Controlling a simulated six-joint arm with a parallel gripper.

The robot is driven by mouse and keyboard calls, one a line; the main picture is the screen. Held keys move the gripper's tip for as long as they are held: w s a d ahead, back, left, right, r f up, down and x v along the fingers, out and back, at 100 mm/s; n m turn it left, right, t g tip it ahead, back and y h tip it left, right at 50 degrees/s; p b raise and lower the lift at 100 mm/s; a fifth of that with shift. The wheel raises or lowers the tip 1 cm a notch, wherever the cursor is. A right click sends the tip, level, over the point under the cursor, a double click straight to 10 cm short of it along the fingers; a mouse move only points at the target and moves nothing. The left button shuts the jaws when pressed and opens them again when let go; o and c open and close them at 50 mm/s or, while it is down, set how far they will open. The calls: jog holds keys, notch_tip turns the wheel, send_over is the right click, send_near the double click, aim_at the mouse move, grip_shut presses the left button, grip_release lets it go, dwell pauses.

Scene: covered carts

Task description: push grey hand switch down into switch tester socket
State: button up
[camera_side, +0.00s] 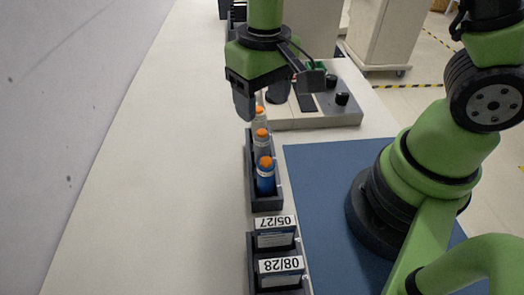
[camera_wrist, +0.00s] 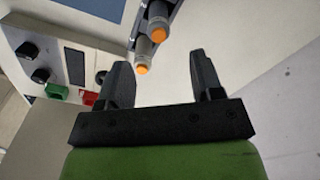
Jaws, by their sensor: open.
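The wrist view shows two greyish switches (camera_wrist: 144,48) beyond the fingertips. My gripper (camera_side: 260,102) points down by the far end of the rack, open and with nothing seen between its fingers (camera_wrist: 165,72). The switch tester (camera_side: 315,119) is a light box with black knobs; I cannot make out its socket for certain.
Label-bearing holders (camera_side: 275,238) stand in line at the near end. A blue mat (camera_side: 325,185) lies right of the rack. The white table (camera_side: 170,170) is clear to the left, up to a wall. Green and red parts (camera_wrist: 90,98) sit on the tester.

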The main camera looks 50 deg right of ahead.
aim_at(262, 134)
notch_tip(262, 134, down, 11)
jog(key=shift+r, duration=0.1)
dwell(0.5)
jog(key=c, duration=1)
